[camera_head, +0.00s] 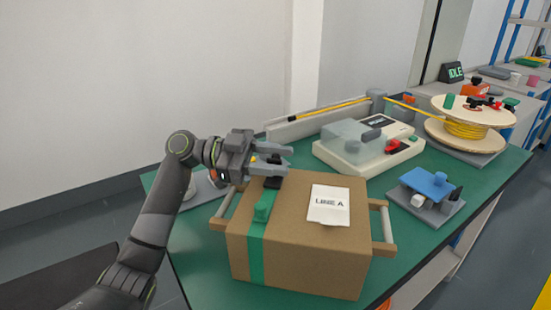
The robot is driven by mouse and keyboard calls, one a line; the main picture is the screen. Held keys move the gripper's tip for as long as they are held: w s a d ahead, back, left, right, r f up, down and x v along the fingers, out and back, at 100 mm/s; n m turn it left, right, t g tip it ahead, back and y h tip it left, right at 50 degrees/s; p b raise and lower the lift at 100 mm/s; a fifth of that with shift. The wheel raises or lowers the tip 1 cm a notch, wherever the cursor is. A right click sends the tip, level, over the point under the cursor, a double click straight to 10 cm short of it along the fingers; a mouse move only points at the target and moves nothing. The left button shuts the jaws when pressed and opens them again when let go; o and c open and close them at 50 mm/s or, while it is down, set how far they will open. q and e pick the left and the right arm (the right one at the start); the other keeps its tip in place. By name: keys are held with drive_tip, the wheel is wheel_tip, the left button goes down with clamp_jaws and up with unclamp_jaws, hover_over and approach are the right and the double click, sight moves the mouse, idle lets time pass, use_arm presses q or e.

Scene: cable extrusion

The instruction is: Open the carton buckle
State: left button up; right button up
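A brown carton (325,242) with a white "LINE A" label (329,205) sits on the green table. A green strap (256,258) runs down its front at the left. A green buckle piece (263,206) stands on the strap on top, with a small black piece (273,183) just behind it. My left gripper (286,160) is over the carton's back left edge, close above the black piece. Its two fingers point right and stand apart with nothing visible between them. Whether it touches the black piece cannot be told. My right gripper is out of view.
Wooden side handles (382,222) stick out beside the carton. Behind it are a beige machine with a clear cover (355,145) and a yellow cable line (330,108). A cable spool (465,130) and a blue-topped fixture (428,185) stand to the right. Bare table lies front right.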

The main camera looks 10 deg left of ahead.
use_arm(q)
clamp_jaws()
drive_tip(key=n, duration=0.2)
drive_tip(key=w+n, duration=0.1)
drive_tip(key=n, duration=0.1)
drive_tip(key=shift+f+p, duration=0.15)
drive_tip(key=shift+p, duration=0.15)
idle(0.3)
unclamp_jaws()
drive_tip(key=shift+w, duration=0.1)
